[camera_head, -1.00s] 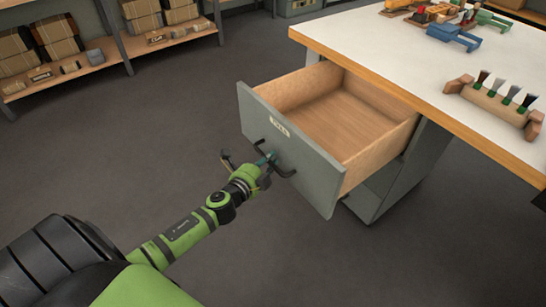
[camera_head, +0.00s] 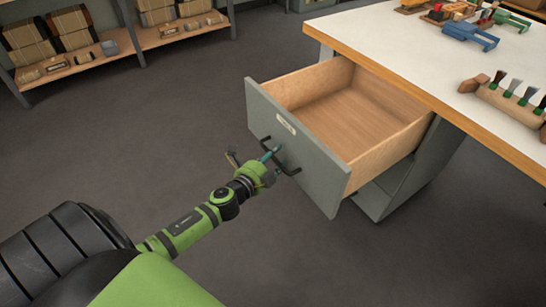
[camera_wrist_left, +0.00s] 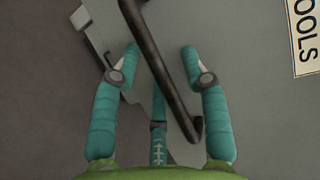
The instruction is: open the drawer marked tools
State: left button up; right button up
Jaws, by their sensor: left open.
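The drawer (camera_head: 300,150) under the workbench stands pulled well out, its wooden inside empty. Its grey front has a small label (camera_head: 286,124), which reads TOOLS in the left wrist view (camera_wrist_left: 305,35). A dark bar handle (camera_head: 285,167) is fixed to the front. My left gripper (camera_head: 268,158) is at the handle. In the left wrist view the handle (camera_wrist_left: 160,70) runs slanting between the spread teal fingers (camera_wrist_left: 160,62), with gaps beside it. My left gripper is open. My right gripper is not in view.
The white workbench top (camera_head: 400,45) holds blue and other coloured tools and a wooden rack (camera_head: 505,98) with several brushes at its right. A shelf (camera_head: 110,55) with bundles stands at the back left. The floor (camera_head: 150,130) between is clear.

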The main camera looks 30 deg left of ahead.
pick_arm(q)
jog(key=shift+s, duration=0.1)
jog(key=s+r, duration=0.2)
jog(key=s, duration=0.9)
jog(key=shift+s+r, duration=0.15)
jog(key=shift+s, duration=0.15)
